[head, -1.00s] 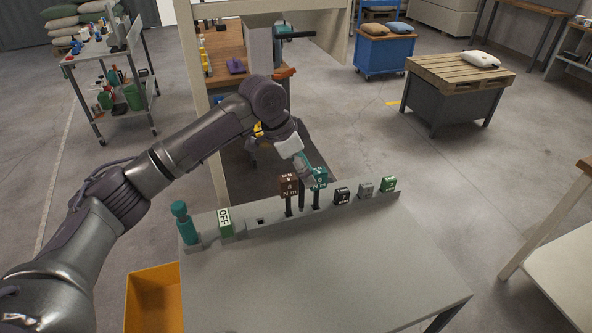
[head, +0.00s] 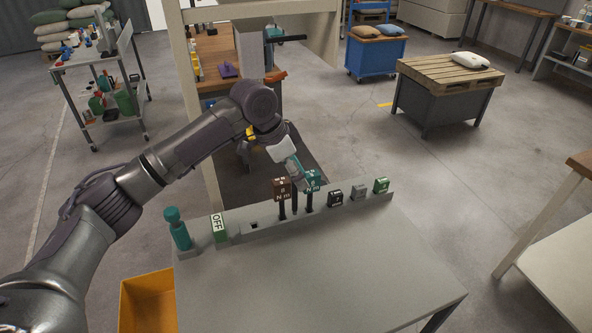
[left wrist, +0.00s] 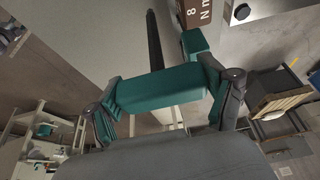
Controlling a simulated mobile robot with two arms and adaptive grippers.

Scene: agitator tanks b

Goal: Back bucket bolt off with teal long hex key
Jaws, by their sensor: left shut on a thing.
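My left gripper (head: 299,168) is over the rack at the far edge of the grey table. In the left wrist view, its fingers (left wrist: 166,95) are shut on a teal handle (left wrist: 160,92). A thin black shaft (left wrist: 154,45) runs away beyond the handle; in the head view, a dark shaft (head: 295,200) stands between the brown and teal blocks. I cannot tell whether its lower end is in the rack. A teal block with markings (head: 313,181) is just right of the gripper. No bucket bolt can be made out. My right gripper is not in view.
The rack (head: 260,224) also holds a brown marked block (head: 281,188), a green OFF block (head: 219,228) and smaller blocks. A teal upright tool (head: 178,232) stands at its left end. The grey tabletop (head: 320,265) is clear. A yellow bin (head: 135,300) is at front left.

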